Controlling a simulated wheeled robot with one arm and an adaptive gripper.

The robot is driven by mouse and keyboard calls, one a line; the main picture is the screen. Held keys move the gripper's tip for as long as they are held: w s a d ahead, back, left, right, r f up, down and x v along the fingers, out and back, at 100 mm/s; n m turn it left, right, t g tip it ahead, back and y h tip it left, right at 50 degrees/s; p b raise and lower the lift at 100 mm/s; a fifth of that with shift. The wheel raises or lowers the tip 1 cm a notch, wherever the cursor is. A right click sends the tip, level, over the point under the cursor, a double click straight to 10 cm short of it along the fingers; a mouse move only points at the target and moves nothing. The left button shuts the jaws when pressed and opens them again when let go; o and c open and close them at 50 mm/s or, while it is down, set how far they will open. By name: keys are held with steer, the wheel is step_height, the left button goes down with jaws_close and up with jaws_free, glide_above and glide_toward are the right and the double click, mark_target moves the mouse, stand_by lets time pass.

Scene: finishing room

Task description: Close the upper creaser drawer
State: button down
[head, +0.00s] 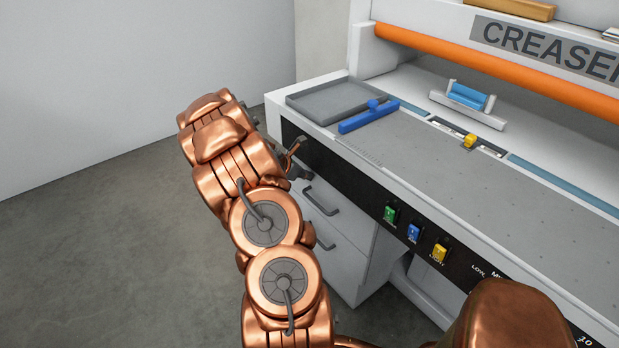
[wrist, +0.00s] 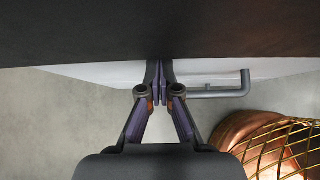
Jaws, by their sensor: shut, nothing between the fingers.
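The creaser (head: 440,150) has a white cabinet on its left with two drawers. The upper drawer (head: 345,213) has a grey bar handle (head: 322,201), and the lower drawer has a similar handle (head: 324,240) below it. The upper drawer looks about flush with the cabinet; my arm hides its left part. My gripper (head: 298,158) is at the dark front panel's left end, just above the upper drawer. In the wrist view my fingers (wrist: 160,82) are shut and empty against a white front, left of a grey handle (wrist: 215,92). I cannot tell if they touch it.
Above the drawers runs the black control panel (head: 352,178) with green, blue and yellow switches. A grey tray (head: 320,100) and a blue tool (head: 368,117) are on the worktop. Open grey floor (head: 100,250) lies to the left.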

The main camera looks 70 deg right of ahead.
steer(key=shift+s+d+r, duration=0.2)
steer(key=shift+s+d, duration=0.05)
stand_by(0.3)
steer(key=w+a+r, duration=0.6)
steer(key=a, duration=0.4)
steer(key=shift+a+r, duration=0.15)
steer(key=shift+r, duration=0.05)
steer(key=shift+w+r, duration=0.1)
